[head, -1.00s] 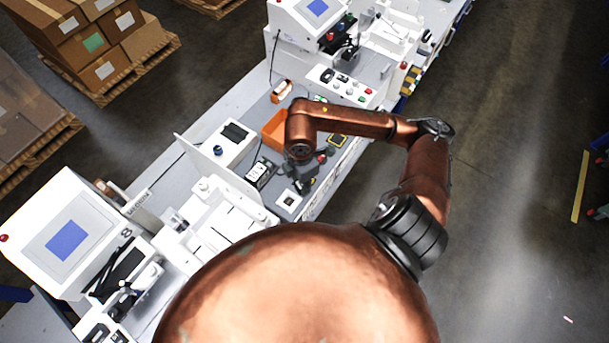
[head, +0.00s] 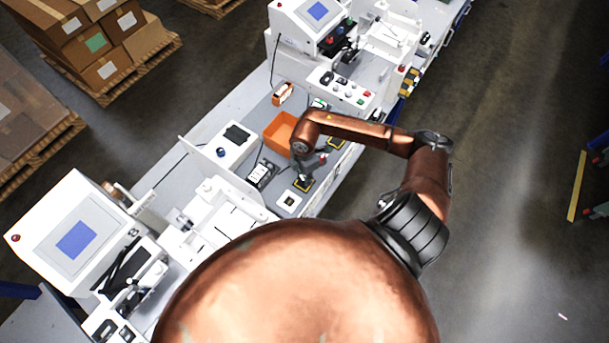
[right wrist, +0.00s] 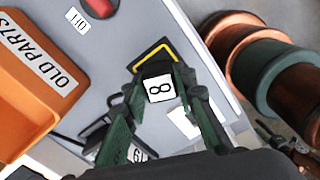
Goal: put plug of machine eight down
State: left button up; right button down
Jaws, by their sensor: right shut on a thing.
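The plug of machine eight (right wrist: 159,88) is a small white block marked "8". It sits between the two green fingers of my right gripper (right wrist: 157,78) in the right wrist view. A black pad with a yellow border (right wrist: 160,52) lies just behind the plug there; I cannot tell whether the plug touches it. In the head view my right gripper (head: 307,172) points down over the bench, beside a yellow-edged pad (head: 303,185), and the plug is too small to make out.
An orange bin (head: 280,131) marked "OLD PARTS" (right wrist: 35,80) stands close to the gripper. A black device with white labels (head: 262,174) and a white square plate (head: 289,200) are nearby. White machines with screens (head: 75,240) stand along the bench (head: 225,112).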

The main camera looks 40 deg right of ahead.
jog(key=shift+f, duration=0.2)
jog(key=c, duration=1.6)
grip_release()
jog(key=shift+r, duration=0.1)
jog(key=shift+r, duration=0.25)
jog(key=shift+r+b, duration=1.45)
jog(key=shift+r, duration=4.4)
